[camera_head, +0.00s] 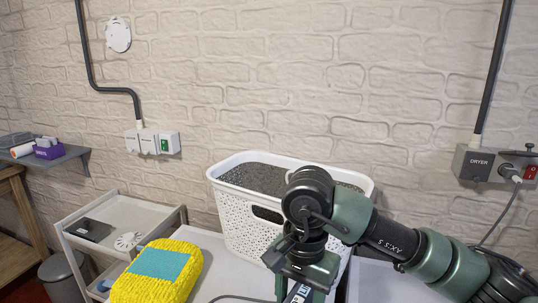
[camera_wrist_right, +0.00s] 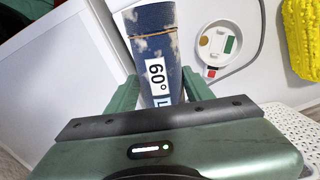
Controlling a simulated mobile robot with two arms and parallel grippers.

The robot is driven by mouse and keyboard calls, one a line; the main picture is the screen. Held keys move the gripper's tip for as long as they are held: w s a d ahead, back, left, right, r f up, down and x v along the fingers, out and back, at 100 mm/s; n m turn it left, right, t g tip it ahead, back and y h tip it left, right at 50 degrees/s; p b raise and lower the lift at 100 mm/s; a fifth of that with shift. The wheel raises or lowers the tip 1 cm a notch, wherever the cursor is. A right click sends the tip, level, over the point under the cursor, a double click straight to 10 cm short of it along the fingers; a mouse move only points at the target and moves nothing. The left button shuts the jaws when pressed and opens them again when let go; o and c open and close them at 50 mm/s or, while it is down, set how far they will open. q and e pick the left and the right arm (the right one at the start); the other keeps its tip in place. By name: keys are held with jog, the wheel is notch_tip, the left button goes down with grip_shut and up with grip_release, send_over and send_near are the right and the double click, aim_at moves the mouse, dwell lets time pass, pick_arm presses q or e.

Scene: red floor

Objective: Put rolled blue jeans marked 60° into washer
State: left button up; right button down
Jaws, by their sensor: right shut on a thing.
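The rolled blue jeans (camera_wrist_right: 152,28) show in the right wrist view, with a band around them and a white label reading 60°. My right gripper (camera_wrist_right: 157,92) is shut on them, one green finger on each side. In the head view my right gripper (camera_head: 303,290) is at the bottom edge, in front of the white basket, and its fingertips are mostly cut off. My left gripper is not in view. A washer door or drum cannot be made out. White appliance-like tops (camera_head: 212,258) show beside and behind the gripper.
A white perforated basket (camera_head: 238,222) stands against the brick wall. A yellow knitted thing with a teal patch (camera_head: 185,287) lies left of it. A white cart (camera_head: 120,212) is further left. A DRYER-labelled socket box (camera_head: 478,163) is on the wall at right.

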jog(key=s+d+f+n, duration=0.3)
jog(key=s+d, duration=0.1)
jog(key=d, duration=0.3)
jog(key=s+d+f+n, duration=0.3)
jog(key=s+d+f, duration=0.1)
jog(key=s+d, duration=0.1)
jog(key=shift+s+d+f, duration=0.25)
jog(key=shift+d+f, duration=0.05)
jog(key=shift+d, duration=0.55)
